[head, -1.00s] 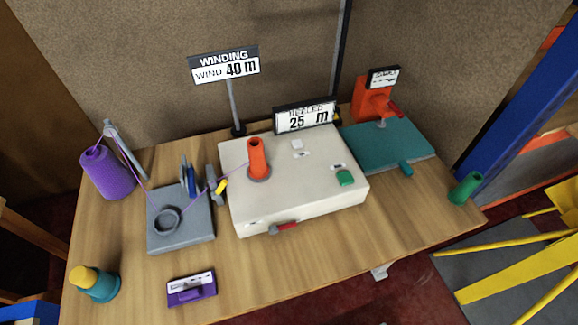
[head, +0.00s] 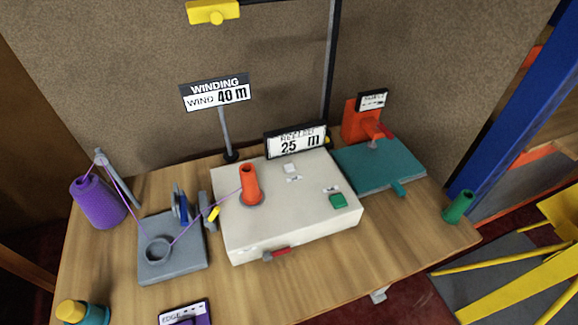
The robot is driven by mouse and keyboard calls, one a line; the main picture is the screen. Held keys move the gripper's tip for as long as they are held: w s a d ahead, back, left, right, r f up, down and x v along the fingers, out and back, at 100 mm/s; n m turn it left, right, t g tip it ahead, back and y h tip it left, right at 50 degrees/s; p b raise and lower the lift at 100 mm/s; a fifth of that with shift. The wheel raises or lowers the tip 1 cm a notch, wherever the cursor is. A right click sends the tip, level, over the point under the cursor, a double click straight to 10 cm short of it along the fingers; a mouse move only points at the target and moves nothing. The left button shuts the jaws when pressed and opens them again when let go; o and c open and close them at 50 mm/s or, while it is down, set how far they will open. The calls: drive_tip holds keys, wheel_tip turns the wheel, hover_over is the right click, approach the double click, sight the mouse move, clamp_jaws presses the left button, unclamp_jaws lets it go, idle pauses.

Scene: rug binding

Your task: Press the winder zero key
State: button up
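The winder is a cream box (head: 290,226) on the wooden table, with an orange cone (head: 249,184) standing on its top. A small white key (head: 291,168) and a larger green key (head: 338,201) are on its top face. Each has a small label beside it, too small to read, so I cannot tell which is the zero key. A display (head: 296,142) behind the winder reads 25 m. A sign (head: 215,92) on a post reads WINDING, WIND 40 m. My gripper is not in view.
A purple yarn cone (head: 98,203) feeds yarn through a grey guide block (head: 172,262) to the orange cone. A red lever (head: 277,254) is on the winder's front. A teal plate (head: 380,165) with an orange device (head: 362,122) stands right. A yellow fixture (head: 213,12) hangs above.

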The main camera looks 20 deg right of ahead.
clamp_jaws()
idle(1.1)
